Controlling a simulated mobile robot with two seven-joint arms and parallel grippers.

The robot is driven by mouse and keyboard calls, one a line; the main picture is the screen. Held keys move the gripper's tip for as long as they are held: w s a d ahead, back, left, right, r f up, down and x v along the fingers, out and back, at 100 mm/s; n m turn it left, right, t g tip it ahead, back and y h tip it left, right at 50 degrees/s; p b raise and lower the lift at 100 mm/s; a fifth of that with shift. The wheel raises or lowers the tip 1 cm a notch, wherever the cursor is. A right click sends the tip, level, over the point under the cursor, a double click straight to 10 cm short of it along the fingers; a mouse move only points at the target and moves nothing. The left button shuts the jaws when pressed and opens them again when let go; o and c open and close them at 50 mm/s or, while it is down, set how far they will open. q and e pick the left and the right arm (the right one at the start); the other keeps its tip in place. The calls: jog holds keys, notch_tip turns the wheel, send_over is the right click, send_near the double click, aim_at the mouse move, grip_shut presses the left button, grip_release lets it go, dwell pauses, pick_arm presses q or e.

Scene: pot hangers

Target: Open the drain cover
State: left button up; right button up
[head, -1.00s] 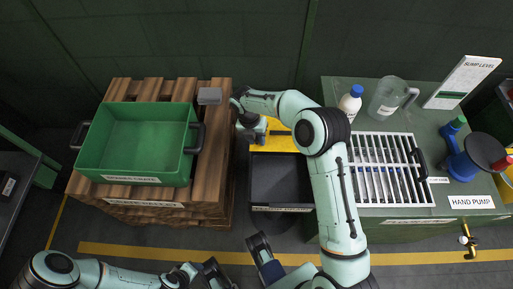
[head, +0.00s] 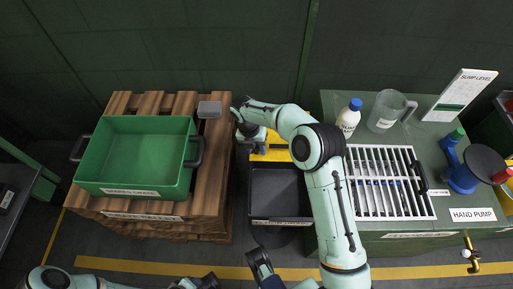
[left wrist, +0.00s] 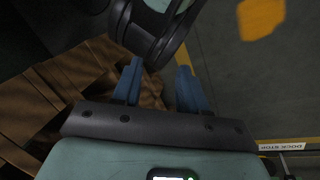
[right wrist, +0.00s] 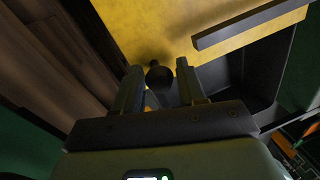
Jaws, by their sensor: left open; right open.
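The drain cover appears to be the pale slatted grate (head: 385,180) on the green bench at the right in the head view. It lies flat, with a dark handle (head: 420,178) on its right edge. My right arm passes just left of it. My right gripper (head: 257,143) is away to the left, near the yellow surface. In the right wrist view the gripper (right wrist: 157,66) is open, with a dark round knob (right wrist: 158,77) showing beyond and between its fingers; contact cannot be told. My left gripper (left wrist: 158,82) is open and empty, low over the floor.
A green crate (head: 183,180) stands on a wooden pallet (head: 213,180) at the left. A dark open bin (head: 278,217) lies between pallet and bench. A bottle (head: 348,118), a clear jug (head: 388,110) and a blue hand pump (head: 462,172) stand around the grate.

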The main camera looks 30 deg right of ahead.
pick_arm(q)
jog(key=shift+g+h, duration=0.3)
jog(key=shift+g, duration=0.4)
jog(key=s+r+p, duration=0.1)
jog(key=s+d+r, duration=0.1)
jog(key=s+d+r+p, duration=0.1)
jog(key=s, duration=0.1)
jog(key=shift+s+r+p, duration=0.1)
jog(key=shift+r+p, duration=0.05)
jog(key=shift+p, duration=0.15)
pick_arm(e)
notch_tip(320, 180, up, 13)
jog(key=w+a, duration=0.1)
jog(key=a, duration=0.1)
jog(key=shift+w, duration=0.4)
